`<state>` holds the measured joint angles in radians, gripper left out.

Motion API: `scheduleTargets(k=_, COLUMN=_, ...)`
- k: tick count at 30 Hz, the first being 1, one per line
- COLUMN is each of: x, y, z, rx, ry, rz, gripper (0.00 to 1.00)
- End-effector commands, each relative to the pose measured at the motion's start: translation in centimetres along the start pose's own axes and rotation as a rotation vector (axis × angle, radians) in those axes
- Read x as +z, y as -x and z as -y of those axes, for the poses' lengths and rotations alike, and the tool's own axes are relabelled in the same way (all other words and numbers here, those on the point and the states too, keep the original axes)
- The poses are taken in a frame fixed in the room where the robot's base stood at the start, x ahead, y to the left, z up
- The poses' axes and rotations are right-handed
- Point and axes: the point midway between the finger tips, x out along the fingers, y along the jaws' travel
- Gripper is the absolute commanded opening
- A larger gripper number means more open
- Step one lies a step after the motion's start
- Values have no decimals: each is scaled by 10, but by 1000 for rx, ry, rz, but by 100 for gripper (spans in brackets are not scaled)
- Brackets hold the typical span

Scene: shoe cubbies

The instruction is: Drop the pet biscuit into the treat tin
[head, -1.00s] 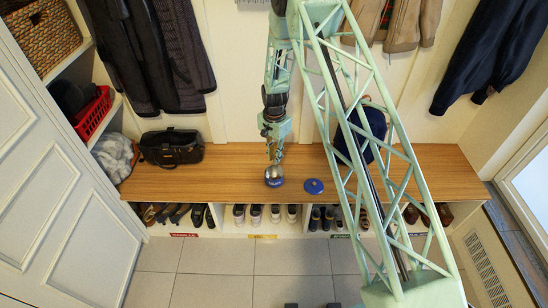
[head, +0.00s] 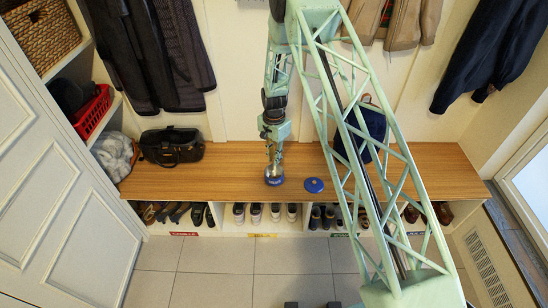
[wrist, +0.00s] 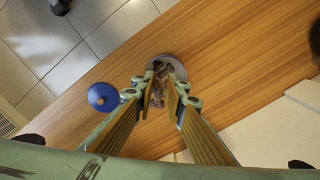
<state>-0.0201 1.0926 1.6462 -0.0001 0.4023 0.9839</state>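The treat tin (head: 274,181) is a small round tin with a blue band, upright on the wooden bench top. In the wrist view its grey rim (wrist: 181,68) shows just past my fingertips, with brown pieces inside. My gripper (head: 274,166) points straight down over the tin's mouth. In the wrist view my gripper (wrist: 162,92) has its fingertips close together on a brown piece, which looks like the pet biscuit (wrist: 158,96). The fingers and the brown pieces behind partly hide its outline. A round blue lid (head: 314,185) lies flat beside the tin; it also shows in the wrist view (wrist: 102,96).
The wooden bench top (head: 225,165) is clear around the tin and lid. A black bag (head: 172,147) stands at the left and a dark blue backpack (head: 362,132) at the right, partly behind my arm. Shoes fill the cubbies below. Coats hang above.

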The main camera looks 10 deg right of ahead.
Motion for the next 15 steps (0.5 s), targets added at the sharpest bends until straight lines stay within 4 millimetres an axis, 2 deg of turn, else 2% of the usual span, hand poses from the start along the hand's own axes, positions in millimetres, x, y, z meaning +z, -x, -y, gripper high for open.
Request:
scheduleTargets(k=6, x=0, y=-20, z=0, rx=1, ry=0, rz=1, gripper=7)
scheduleTargets(k=15, x=0, y=-39, z=0, rx=1, ry=0, rz=1, gripper=7)
